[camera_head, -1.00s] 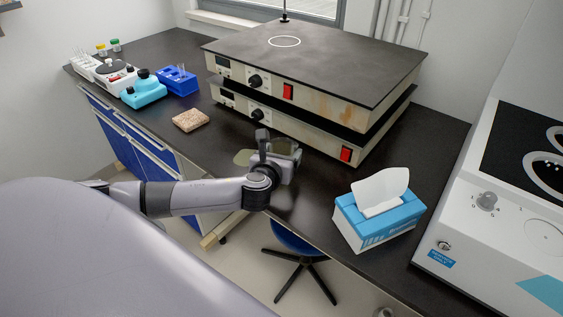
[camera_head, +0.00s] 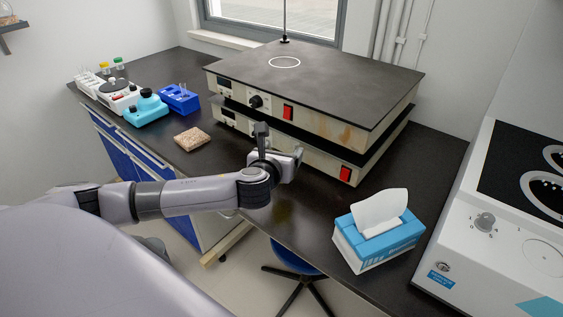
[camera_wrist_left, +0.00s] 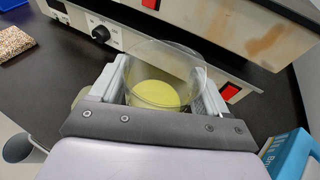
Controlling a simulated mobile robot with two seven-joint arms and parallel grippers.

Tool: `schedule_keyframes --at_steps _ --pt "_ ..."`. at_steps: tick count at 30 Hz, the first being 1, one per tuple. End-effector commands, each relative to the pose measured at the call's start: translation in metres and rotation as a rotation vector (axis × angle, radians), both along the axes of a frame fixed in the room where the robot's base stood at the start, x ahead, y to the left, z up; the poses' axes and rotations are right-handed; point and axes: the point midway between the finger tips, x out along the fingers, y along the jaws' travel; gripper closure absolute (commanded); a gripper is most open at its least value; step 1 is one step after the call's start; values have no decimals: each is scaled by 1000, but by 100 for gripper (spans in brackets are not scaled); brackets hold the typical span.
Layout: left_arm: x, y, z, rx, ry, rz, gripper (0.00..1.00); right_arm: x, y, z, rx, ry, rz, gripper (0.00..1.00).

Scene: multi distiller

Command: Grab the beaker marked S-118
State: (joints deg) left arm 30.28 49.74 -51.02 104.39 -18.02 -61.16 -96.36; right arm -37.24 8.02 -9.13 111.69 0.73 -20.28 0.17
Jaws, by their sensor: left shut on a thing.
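My left gripper (camera_head: 288,160) is in front of the stacked hot plates, over the dark bench. In the left wrist view, its two fingers (camera_wrist_left: 163,88) are shut on the sides of a clear glass beaker (camera_wrist_left: 165,58). The beaker has yellow contents (camera_wrist_left: 155,94) at its bottom. No marking such as S-118 can be read on it. In the head view the beaker is hidden behind the gripper and wrist. I cannot tell whether it touches the bench. My right gripper is not in view.
Two stacked hot plates (camera_head: 345,90) stand behind the gripper. A blue tissue box (camera_head: 375,240) is to the right, beside a white machine (camera_head: 510,225). A cork block (camera_head: 192,139), a blue rack (camera_head: 180,98) and small devices are to the left. Bench space (camera_head: 300,215) before the gripper is clear.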

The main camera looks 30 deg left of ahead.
Motion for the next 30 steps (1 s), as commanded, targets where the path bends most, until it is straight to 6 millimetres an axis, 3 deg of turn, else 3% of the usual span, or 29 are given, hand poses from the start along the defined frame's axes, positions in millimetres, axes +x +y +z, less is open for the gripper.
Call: schedule_keyframes --at_steps 3,15,30 --pt "1 0 22 1 -7 -1 62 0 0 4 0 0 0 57" --pt "1 0 76 1 -6 -1 62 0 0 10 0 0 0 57" --pt "1 0 121 1 -5 0 62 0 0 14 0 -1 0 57"
